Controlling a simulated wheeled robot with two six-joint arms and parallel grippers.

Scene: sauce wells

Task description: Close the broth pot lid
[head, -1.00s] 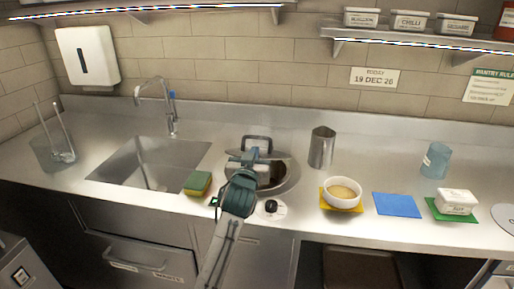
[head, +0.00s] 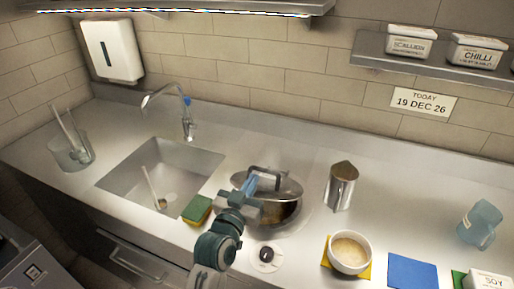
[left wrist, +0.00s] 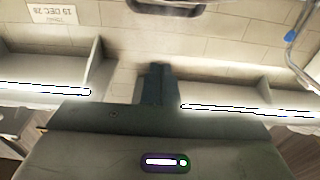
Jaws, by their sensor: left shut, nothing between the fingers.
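The broth pot (head: 287,219) is set into the counter right of the sink, with brown showing below the lid's front edge. Its steel lid (head: 288,186), with a dark loop handle, sits tilted over the pot, leaving a gap at the front. My left gripper (head: 250,185) reaches in from the front, its fingertips close to the lid's left side and handle; I cannot tell whether they touch. Its fingers also show pressed together and empty in the left wrist view (left wrist: 157,84). My right gripper is not in view.
A sponge (head: 197,209) lies left of the pot, beside the sink (head: 120,179). A round knob (head: 266,256) is in front. A steel jug (head: 341,187) and a white bowl (head: 349,253) stand to the right. A blue mat (head: 412,271) lies farther right.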

